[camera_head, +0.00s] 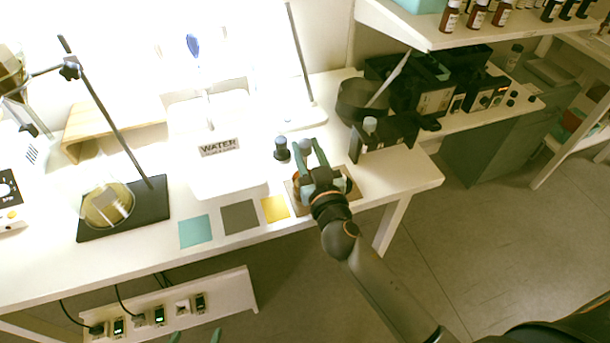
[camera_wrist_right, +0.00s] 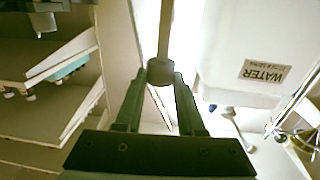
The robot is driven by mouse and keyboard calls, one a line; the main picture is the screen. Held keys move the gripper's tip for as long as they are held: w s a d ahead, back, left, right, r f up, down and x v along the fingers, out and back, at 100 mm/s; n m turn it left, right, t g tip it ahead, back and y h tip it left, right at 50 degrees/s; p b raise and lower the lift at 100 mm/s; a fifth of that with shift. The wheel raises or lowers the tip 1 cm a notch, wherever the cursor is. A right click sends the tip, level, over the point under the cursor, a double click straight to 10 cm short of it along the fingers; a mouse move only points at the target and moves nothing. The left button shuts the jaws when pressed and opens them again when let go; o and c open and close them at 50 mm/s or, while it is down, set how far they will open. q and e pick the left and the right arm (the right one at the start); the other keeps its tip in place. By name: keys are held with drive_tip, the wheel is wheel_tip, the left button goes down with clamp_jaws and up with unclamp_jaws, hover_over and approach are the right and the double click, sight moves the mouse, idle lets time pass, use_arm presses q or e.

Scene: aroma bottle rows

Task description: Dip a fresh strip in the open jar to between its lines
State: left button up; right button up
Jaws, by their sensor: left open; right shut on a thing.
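My right gripper (camera_head: 309,151) is over the front right of the white bench, above a brown mat (camera_head: 353,188). In the right wrist view its fingers (camera_wrist_right: 160,80) are shut on a grey knob-like piece (camera_wrist_right: 160,71) with a pale rod (camera_wrist_right: 166,28) running away from it. I cannot tell whether this is a strip holder or a stopper. A small dark bottle (camera_head: 281,151) with a grey-blue top stands just left of the gripper. The open jar and the strip's lines cannot be made out; my gripper covers part of the mat. My left gripper (camera_head: 195,337) shows only fingertips, apart, at the bottom edge.
Teal (camera_head: 195,231), grey (camera_head: 240,217) and yellow (camera_head: 275,208) squares lie along the bench's front edge. A white WATER container (camera_head: 225,180) stands behind them. A black holder (camera_head: 385,138) and dark bowl (camera_head: 360,102) are at the right. A stand base (camera_head: 150,207) is left.

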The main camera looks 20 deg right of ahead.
drive_tip(key=shift+f+b, duration=1.5)
drive_tip(key=shift+b, duration=0.15)
idle(1.1)
idle(0.8)
drive_tip(key=shift+r+p, duration=2.6)
drive_tip(key=shift+r, duration=0.35)
